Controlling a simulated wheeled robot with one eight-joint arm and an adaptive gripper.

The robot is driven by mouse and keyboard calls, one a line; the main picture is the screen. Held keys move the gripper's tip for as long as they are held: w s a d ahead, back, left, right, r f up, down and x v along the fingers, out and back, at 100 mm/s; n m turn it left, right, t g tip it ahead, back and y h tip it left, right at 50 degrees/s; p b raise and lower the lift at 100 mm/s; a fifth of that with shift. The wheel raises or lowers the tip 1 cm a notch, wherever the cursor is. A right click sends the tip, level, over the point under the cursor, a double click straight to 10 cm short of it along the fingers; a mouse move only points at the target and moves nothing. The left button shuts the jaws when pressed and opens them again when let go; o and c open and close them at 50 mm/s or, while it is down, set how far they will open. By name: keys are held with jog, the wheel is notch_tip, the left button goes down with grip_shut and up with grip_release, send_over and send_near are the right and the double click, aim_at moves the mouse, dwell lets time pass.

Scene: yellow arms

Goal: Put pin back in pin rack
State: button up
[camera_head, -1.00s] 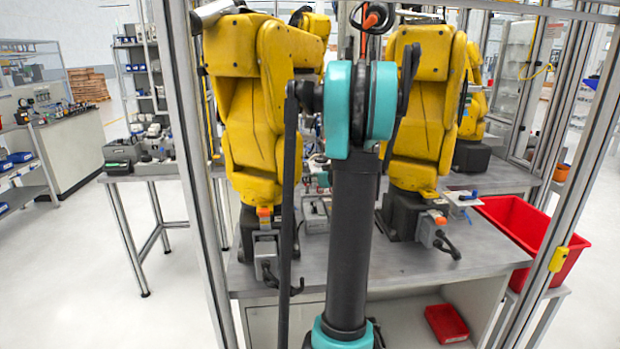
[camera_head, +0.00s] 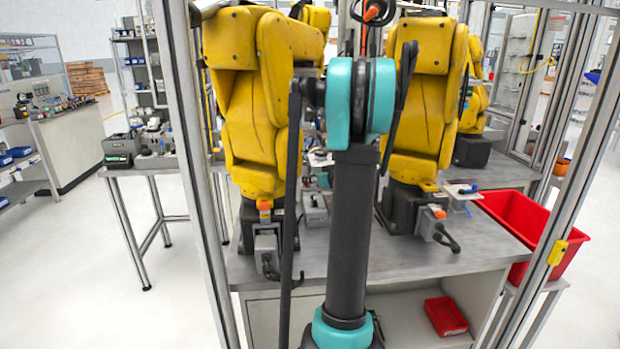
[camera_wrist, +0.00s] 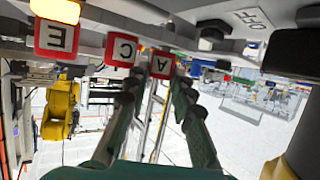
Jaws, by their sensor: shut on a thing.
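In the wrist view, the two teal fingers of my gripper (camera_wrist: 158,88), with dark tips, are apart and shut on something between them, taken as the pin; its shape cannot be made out. Red-bordered tags lettered E (camera_wrist: 57,37), C (camera_wrist: 122,49) and A (camera_wrist: 162,63) line a grey edge just above the fingertips. I cannot tell whether this edge is the pin rack. In the head view, my arm hides my gripper. A small blue piece (camera_head: 470,189) lies on a pale plate by the right yellow arm; I cannot tell what it is.
Two large yellow arms (camera_head: 253,110) (camera_head: 428,95) stand on a grey table (camera_head: 400,265). A red bin (camera_head: 541,222) is at the table's right. A red tray (camera_head: 446,317) lies on the shelf below. Metal frame posts (camera_head: 188,150) (camera_head: 563,215) flank the workspace.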

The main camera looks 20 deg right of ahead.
jog(key=shift+f, duration=0.15)
jog(key=o, duration=1)
jog(key=shift+s, duration=0.1)
jog(key=v, duration=1.2)
